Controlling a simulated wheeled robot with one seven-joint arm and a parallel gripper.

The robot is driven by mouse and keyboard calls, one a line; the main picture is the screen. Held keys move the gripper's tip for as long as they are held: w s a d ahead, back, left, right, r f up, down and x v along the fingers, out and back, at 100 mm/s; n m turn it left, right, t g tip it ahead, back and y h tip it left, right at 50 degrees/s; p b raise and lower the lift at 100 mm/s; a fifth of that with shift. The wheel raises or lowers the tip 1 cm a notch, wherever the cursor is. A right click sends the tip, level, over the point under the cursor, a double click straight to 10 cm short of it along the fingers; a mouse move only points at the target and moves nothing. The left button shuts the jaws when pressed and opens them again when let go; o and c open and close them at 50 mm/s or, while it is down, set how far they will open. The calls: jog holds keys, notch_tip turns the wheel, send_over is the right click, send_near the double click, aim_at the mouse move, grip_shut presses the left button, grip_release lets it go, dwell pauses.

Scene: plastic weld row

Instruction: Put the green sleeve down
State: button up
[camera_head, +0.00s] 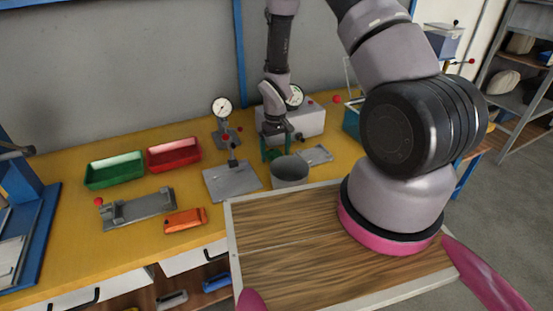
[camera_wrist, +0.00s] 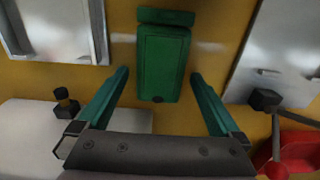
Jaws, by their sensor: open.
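The green sleeve (camera_wrist: 162,62) shows in the wrist view as a dark green, box-like piece with a wider band at its far end, over the yellow bench top. My gripper (camera_wrist: 160,95) is open, with one teal finger on each side of the sleeve and a visible gap on both sides. In the head view my gripper (camera_head: 276,146) points down low over the bench, behind the grey cup. A bit of green (camera_head: 274,155) shows between the fingers there; the cup and fingers hide most of it. Whether the sleeve touches the bench is hard to tell.
A grey cup (camera_head: 290,172) stands just in front of my gripper. A grey press plate (camera_head: 232,181) is left, a small metal tray (camera_head: 318,155) right, a pale box (camera_head: 300,121) behind. Green (camera_head: 114,171) and red (camera_head: 174,154) bins sit farther left, with an orange tool (camera_head: 185,220).

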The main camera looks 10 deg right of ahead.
jog(key=shift+r, duration=0.1)
jog(key=c, duration=1.5)
